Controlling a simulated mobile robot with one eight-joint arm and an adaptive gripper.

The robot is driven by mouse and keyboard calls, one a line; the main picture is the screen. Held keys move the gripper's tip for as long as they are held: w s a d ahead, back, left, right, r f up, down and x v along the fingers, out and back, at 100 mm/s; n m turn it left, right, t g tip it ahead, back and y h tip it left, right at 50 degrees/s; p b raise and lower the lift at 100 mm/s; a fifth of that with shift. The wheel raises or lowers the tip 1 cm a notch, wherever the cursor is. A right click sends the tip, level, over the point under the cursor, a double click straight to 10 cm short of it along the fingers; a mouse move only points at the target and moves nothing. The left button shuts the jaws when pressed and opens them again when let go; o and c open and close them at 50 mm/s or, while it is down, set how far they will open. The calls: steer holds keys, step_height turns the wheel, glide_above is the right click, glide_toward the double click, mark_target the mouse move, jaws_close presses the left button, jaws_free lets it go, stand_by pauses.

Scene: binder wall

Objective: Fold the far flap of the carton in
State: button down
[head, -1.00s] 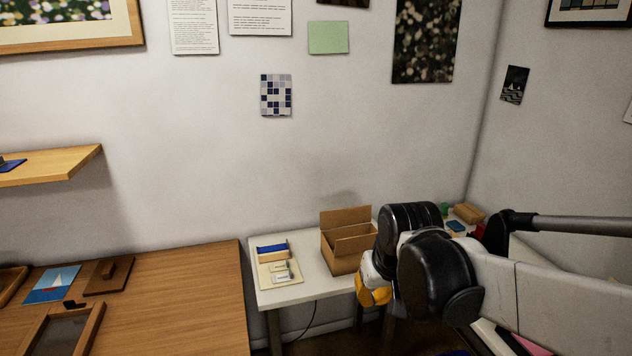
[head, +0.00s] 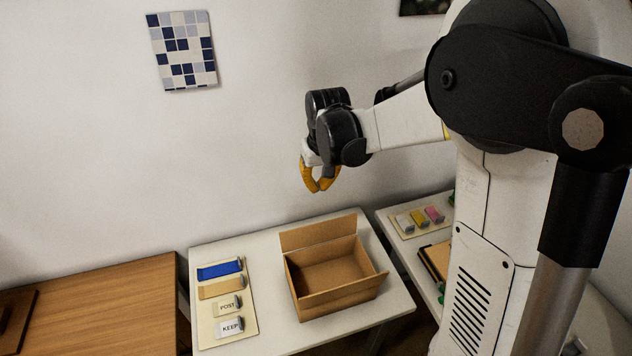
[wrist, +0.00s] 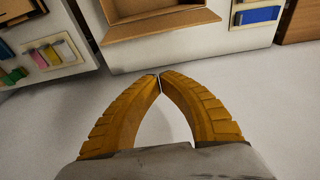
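The open brown carton (head: 372,276) stands on a white table, and its inside looks empty. Its far flap (head: 318,232) stands up along the wall side. My gripper (head: 318,189) hangs above and behind the far flap, close to the wall, apart from the carton. In the wrist view my gripper's yellow fingertips (wrist: 160,77) meet with nothing between them. The carton's flap (wrist: 165,24) shows at the top of that view, beyond the tips. The carton's lower outside is partly hidden.
On the white table (head: 268,312), left of the carton, a board (head: 206,337) holds a blue block (head: 219,269) and labelled pieces. A wooden desk (head: 100,300) is at left. The wall is close behind.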

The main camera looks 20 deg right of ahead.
mark_target(320, 233)
step_height(320, 233, down, 9)
steer(key=s+b, duration=0.1)
steer(key=b, duration=0.3)
steer(key=shift+s+f, duration=0.15)
steer(key=shift+s, duration=0.25)
steer(key=shift+s+r+t+b, duration=0.2)
steer(key=shift+s+t+b, duration=0.25)
steer(key=shift+s+t, duration=0.15)
